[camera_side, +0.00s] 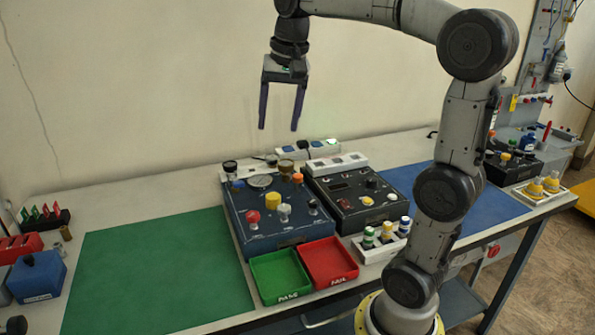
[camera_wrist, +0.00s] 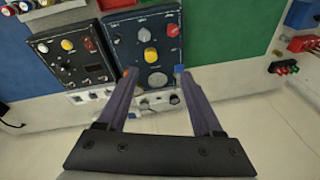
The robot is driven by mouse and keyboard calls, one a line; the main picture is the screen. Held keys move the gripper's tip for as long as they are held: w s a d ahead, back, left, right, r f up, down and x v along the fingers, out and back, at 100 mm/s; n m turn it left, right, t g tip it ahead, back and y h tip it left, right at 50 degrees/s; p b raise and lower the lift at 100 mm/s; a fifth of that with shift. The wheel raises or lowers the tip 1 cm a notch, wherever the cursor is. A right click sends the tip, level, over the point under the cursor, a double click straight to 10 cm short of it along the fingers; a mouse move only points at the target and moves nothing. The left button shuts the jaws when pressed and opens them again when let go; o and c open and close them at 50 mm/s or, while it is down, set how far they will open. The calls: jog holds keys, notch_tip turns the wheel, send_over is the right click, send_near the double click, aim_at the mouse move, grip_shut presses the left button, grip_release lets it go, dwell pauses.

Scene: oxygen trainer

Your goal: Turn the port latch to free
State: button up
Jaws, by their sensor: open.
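My gripper (camera_side: 278,129) is open and empty, high above the back edge of the blue trainer box (camera_side: 262,238), fingers pointing down. In the wrist view its two fingers (camera_wrist: 154,76) show apart, with the same box (camera_wrist: 137,28) beyond them. The box top carries a red knob (camera_side: 253,216), a yellow knob (camera_side: 274,214), a pale knob (camera_side: 285,211), a round gauge (camera_side: 260,181), a small blue part (camera_side: 237,185) and an orange part (camera_side: 298,178). I cannot tell which of these is the port latch or how it is turned.
A dark control box (camera_side: 350,213) stands just right. Green (camera_side: 277,296) and red (camera_side: 329,284) trays sit in front. A white power strip (camera_side: 308,149) lies behind. Dark connectors stand up at the box's back edge. The green mat (camera_side: 155,270) on the left is clear.

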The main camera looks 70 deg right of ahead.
jog(key=w+d+f+m+g, duration=0.1)
jog(key=w+d+f+m, duration=0.1)
jog(key=d, duration=0.4)
jog(key=w+d+f+m+g, duration=0.1)
jog(key=w+d+f, duration=0.15)
jog(key=d, duration=0.25)
jog(key=m+y, duration=0.1)
jog(key=m, duration=0.1)
send_near(297, 175)
notch_tip(297, 175, down, 8)
jog(key=shift+w+f, duration=0.1)
jog(key=shift+f, duration=0.15)
grip_shut()
